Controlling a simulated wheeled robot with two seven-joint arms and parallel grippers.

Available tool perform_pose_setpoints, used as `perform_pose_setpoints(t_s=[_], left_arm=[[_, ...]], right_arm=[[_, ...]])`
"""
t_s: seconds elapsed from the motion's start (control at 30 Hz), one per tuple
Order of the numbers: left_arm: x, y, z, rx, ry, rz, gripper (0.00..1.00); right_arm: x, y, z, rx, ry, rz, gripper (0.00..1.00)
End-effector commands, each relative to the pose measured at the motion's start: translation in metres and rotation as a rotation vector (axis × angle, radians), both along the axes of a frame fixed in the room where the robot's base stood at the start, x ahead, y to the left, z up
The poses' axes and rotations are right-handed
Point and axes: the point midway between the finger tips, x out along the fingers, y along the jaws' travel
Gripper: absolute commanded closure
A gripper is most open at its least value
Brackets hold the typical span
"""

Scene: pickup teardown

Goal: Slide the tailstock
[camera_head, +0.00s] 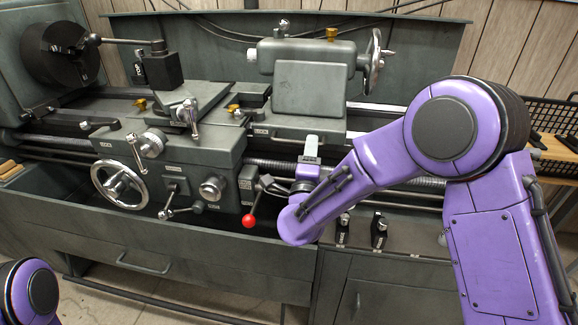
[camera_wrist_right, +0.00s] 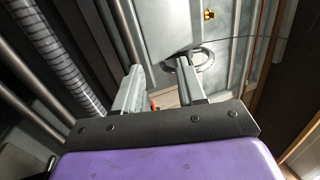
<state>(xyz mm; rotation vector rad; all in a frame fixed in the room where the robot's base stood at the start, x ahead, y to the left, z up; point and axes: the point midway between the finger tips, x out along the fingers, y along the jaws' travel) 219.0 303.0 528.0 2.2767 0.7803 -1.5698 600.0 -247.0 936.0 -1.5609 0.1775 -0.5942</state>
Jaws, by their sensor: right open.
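The grey tailstock (camera_head: 310,88) sits on the lathe bed to the right of the carriage. Its handwheel (camera_head: 374,62) is on its right end, and a brass fitting (camera_head: 332,34) is on top. My right gripper (camera_head: 311,143) is in front of the tailstock's lower base, its fingers pointing toward it. In the right wrist view the two fingers (camera_wrist_right: 160,85) are apart, with a grey surface (camera_wrist_right: 180,15) and a ring-shaped part beyond them. I cannot tell whether they touch anything. My left gripper is out of view; only a purple arm part shows at lower left.
The carriage (camera_head: 170,155) with its handwheel (camera_head: 122,185) and a red-knobbed lever (camera_head: 249,221) stand left of my right gripper. The chuck (camera_head: 62,52) is at far left. A threaded lead screw (camera_wrist_right: 62,55) runs close by the right gripper. A black mesh basket (camera_head: 550,120) is at right.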

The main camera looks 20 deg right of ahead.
Motion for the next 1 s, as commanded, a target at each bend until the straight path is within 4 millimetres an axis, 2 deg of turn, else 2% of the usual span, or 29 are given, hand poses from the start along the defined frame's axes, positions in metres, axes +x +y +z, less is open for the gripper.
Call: perform_pose_setpoints(t_s=[0.03, 0.13, 0.23, 0.37, 0.6, 0.7, 0.83, 1.0], left_arm=[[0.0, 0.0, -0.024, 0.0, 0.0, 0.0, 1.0], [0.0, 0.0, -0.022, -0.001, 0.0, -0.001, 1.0], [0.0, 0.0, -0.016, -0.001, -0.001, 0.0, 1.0], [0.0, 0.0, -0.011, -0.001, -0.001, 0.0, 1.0], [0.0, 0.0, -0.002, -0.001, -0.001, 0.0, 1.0], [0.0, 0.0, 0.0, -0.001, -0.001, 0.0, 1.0], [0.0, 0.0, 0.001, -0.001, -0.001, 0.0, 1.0], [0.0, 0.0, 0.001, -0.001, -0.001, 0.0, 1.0]], right_arm=[[-0.008, -0.009, -0.018, -0.011, 0.02, 0.076, 0.6], [-0.02, 0.004, -0.029, -0.049, 0.084, 0.248, 0.6], [-0.021, 0.024, -0.035, -0.076, 0.119, 0.351, 0.6], [0.0, 0.022, -0.03, -0.071, 0.117, 0.355, 0.6], [0.053, 0.015, -0.021, -0.072, 0.117, 0.353, 0.6], [0.069, 0.014, -0.019, -0.071, 0.116, 0.354, 0.6], [0.079, 0.013, -0.018, -0.072, 0.117, 0.355, 0.6], [0.081, 0.013, -0.018, -0.072, 0.118, 0.355, 0.6]])
